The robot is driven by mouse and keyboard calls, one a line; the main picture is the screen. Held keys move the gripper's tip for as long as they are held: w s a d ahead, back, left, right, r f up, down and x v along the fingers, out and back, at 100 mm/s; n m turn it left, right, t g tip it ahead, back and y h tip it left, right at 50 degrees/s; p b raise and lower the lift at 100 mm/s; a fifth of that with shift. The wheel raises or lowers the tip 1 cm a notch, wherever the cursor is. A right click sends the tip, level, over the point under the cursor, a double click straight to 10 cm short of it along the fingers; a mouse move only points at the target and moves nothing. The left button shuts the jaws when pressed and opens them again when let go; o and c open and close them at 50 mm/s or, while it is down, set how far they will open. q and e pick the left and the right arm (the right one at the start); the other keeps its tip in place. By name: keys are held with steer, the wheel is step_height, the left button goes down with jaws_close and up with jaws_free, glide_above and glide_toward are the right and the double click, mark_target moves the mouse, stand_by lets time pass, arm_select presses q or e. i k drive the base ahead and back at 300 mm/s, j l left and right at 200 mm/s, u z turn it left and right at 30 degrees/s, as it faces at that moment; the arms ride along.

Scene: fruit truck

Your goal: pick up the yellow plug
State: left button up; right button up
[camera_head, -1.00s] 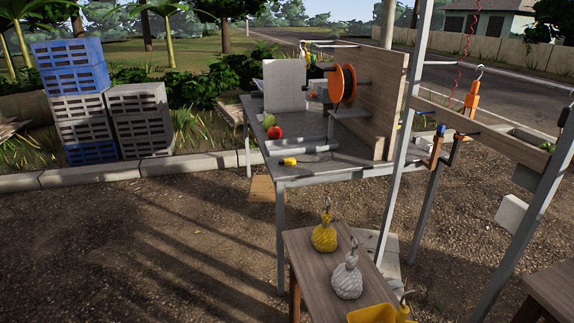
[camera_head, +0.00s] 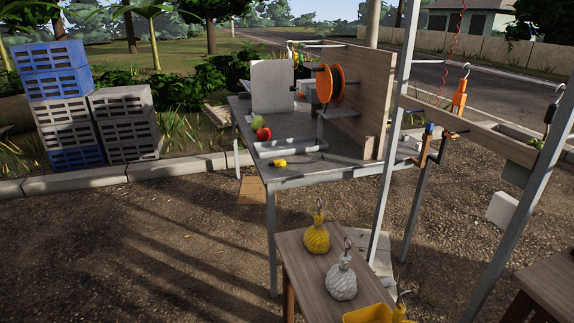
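The yellow plug (camera_head: 279,163) is a small yellow piece with a dark end. It lies near the front edge of the grey table (camera_head: 340,172), in front of a pale bar. Neither of my grippers shows in the head view, and nothing is seen touching the plug.
A red fruit (camera_head: 264,134) and a green fruit (camera_head: 258,122) lie behind the plug. An orange reel (camera_head: 330,84) is by a wooden panel (camera_head: 362,85). A low bench (camera_head: 300,262) with yellow (camera_head: 316,238) and white bags (camera_head: 342,281) stands in front. Gravel at left is clear.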

mark_target(280, 163)
steer(key=i+j+z, duration=0.1)
steer(key=z, duration=0.3)
steer(key=i+j+z, duration=0.2)
steer(key=z, duration=0.25)
steer(key=i+j+z, duration=0.1)
steer(key=j+z, duration=0.15)
steer(key=z, duration=0.15)
